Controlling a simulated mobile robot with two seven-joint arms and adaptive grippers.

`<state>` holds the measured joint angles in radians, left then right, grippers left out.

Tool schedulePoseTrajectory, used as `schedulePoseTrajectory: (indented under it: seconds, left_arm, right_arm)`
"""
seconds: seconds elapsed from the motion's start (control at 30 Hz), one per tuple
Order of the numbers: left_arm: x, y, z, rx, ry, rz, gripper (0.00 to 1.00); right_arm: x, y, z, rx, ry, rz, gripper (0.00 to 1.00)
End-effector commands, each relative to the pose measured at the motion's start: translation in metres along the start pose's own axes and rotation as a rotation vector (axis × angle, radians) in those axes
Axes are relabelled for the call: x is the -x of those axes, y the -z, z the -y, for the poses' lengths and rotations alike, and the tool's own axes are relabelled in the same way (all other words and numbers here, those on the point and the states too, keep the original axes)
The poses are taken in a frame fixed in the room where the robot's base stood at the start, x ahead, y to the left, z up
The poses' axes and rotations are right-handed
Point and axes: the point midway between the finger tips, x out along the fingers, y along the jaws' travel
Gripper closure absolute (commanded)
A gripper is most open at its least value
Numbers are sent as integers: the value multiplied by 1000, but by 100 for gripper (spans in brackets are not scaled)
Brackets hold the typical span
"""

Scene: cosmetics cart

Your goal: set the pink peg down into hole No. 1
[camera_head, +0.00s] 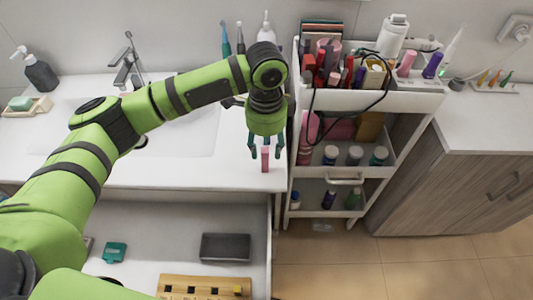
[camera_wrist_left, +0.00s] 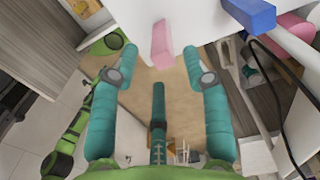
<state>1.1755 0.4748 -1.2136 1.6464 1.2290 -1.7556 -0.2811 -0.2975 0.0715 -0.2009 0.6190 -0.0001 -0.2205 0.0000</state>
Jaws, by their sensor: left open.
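The pink peg (camera_head: 265,159) stands on the white counter (camera_head: 235,172) near its front right edge, next to the cart. My left gripper (camera_head: 266,146) is open above it, with fingers pointing down around its upper part. In the left wrist view the pink peg (camera_wrist_left: 162,44) shows between and just beyond the spread fingertips (camera_wrist_left: 160,53); I cannot tell if any finger touches it. The wooden board (camera_head: 180,281) with a row of dark square holes lies in the open drawer below, cut by the picture's bottom edge. A yellow peg (camera_head: 238,290) sits at its right end. No hole number is readable.
The white cart (camera_head: 400,101), full of cosmetics, stands close to the right of my gripper, with a black cable (camera_head: 345,112) looping over its front. A grey box (camera_head: 225,247) and a green item (camera_head: 114,252) lie in the drawer. The sink (camera_head: 190,135) is left.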

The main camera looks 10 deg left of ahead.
Motion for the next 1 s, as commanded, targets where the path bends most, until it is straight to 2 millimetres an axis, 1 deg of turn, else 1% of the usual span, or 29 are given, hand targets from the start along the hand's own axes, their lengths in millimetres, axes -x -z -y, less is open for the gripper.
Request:
schedulePoseTrajectory:
  seconds: [0.03,0.1,0.23,0.37,0.5,0.57,0.7,1.0]
  left_arm:
    - [-4,-1,1,2,-3,2,53]
    - [-15,-2,2,3,-4,3,53]
    - [-35,-2,2,1,-2,2,53]
    - [-44,-2,3,0,1,1,53]
    - [-45,-1,3,-1,1,0,53]
    - [-45,-1,3,-1,1,0,53]
    - [-45,-1,3,-1,1,0,100]
    - [-44,-1,3,0,1,0,100]
  right_arm:
    - [7,-8,3,1,4,14,60]
    - [14,-16,4,3,6,27,60]
    - [18,-19,4,3,5,32,60]
    - [18,-9,0,4,1,17,60]
    - [17,7,-6,4,-7,-11,60]
    - [17,10,-8,3,-9,-17,60]
    - [17,9,-10,2,-12,-14,60]
    - [18,-3,-8,1,-10,6,60]
